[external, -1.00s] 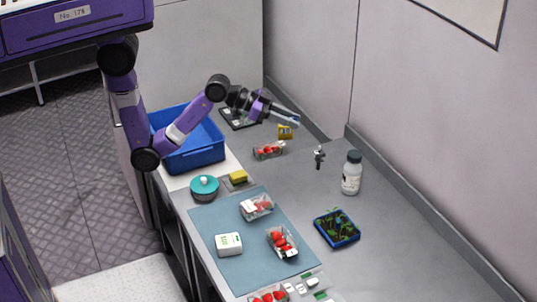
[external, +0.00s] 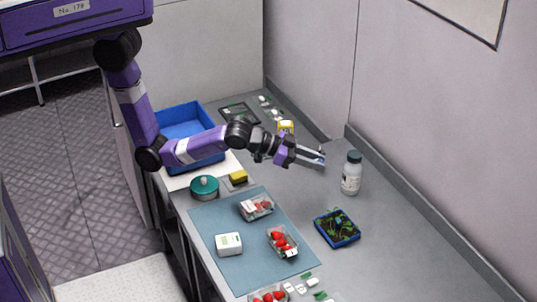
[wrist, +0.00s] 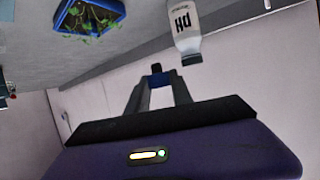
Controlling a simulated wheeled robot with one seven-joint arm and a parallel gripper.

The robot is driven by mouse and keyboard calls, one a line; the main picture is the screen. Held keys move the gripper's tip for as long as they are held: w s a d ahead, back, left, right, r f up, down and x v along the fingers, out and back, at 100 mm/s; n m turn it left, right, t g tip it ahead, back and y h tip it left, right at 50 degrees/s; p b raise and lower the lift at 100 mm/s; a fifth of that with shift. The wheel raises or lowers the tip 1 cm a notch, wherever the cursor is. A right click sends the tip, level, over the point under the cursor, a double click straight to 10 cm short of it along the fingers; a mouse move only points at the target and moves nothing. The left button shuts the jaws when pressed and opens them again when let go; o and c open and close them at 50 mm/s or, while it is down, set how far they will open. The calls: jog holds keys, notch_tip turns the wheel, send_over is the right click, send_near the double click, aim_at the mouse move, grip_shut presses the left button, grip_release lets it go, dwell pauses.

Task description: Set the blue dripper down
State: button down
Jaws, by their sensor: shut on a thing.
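My gripper (external: 318,158) is at the end of my outstretched arm, above the grey counter to the left of the white bottle. It is shut on a small blue dripper (wrist: 156,80), which shows dark blue with a black top between the fingertips in the wrist view. In the external view the dripper is a tiny bluish spot at the fingertips, hard to make out. I cannot tell how far the dripper is above the counter.
A white bottle with a dark cap (external: 351,175) stands right of my gripper. A blue seedling tray (external: 337,243) sits nearer. Strawberry punnets (external: 282,243) and a white box (external: 229,244) lie on the blue mat (external: 225,273). A blue crate (external: 172,116) is at the left.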

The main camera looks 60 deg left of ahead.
aim_at(312, 204)
notch_tip(312, 204, down, 14)
jog(key=shift+f, duration=0.2)
dwell(0.4)
